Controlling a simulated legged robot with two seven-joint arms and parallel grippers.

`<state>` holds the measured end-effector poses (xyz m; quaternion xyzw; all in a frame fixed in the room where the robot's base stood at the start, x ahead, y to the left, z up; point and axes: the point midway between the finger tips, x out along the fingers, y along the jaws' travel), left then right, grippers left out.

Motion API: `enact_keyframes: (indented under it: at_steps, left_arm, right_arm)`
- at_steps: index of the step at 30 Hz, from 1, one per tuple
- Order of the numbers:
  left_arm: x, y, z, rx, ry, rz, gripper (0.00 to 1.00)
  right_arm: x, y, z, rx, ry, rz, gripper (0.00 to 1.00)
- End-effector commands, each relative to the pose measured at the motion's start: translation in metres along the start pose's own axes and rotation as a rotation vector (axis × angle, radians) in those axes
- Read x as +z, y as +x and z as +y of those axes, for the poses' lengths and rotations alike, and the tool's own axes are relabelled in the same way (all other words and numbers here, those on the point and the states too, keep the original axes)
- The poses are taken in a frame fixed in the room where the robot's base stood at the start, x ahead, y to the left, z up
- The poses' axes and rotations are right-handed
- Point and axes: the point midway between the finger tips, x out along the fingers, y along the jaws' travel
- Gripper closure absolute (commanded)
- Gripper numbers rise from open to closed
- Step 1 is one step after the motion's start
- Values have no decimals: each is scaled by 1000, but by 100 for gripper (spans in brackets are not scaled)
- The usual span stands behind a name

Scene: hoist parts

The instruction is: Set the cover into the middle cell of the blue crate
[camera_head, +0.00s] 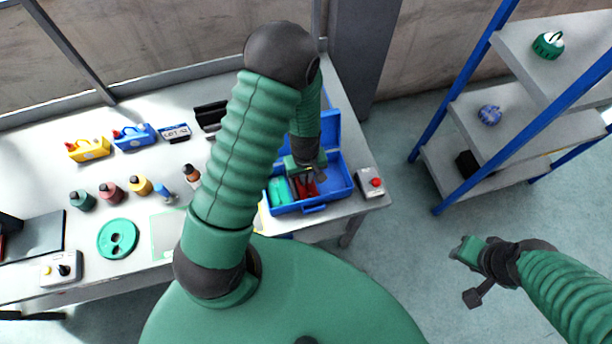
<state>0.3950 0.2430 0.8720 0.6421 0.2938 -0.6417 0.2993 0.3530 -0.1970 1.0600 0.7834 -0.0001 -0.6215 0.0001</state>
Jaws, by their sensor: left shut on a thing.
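The blue crate (339,184) stands on the right end of the table with its lid raised at the back. A green part lies in its left cell (279,191). A red part, which I take for the cover (303,188), is at the middle cell, partly hidden by my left gripper (304,177). That gripper reaches down into the crate from above and is shut on the red cover. I cannot tell whether the cover touches the cell floor. The right cell looks empty. My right gripper (467,251) is over the floor at the right, far from the crate; its jaws are unclear.
A box with a red button (371,183) stands close right of the crate. Bottles (140,186), a green disc (118,238) and yellow (88,149) and blue (135,136) parts are on the table's left. A blue-framed shelf (480,120) stands at the right.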

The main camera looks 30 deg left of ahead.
Motion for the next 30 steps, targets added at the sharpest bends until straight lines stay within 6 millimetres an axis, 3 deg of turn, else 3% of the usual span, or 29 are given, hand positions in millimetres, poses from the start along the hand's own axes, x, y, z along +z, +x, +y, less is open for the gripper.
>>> enact_keyframes:
  at_steps: [5, 6, 12, 18, 23, 30]
  left_arm:
    - [0, 0, 0, 1, 0, 1, 100]
    - [0, 0, 0, 1, 0, 1, 92]
    - [0, 0, 0, 1, 0, 0, 68]
    - [0, 0, 0, 0, 0, 0, 68]
    - [0, 1, 0, 0, 0, 0, 49]
    - [0, 0, 0, 0, 0, 0, 49]
  right_arm:
    - [0, 0, 0, 0, 0, 0, 64]
    - [0, 0, 0, 0, 0, 0, 64]
    - [0, 0, 0, 0, 0, 0, 64]
    - [0, 0, 0, 0, 0, 0, 64]
    - [0, 0, 0, 0, 0, 0, 64]
    - [0, 0, 0, 0, 0, 0, 64]
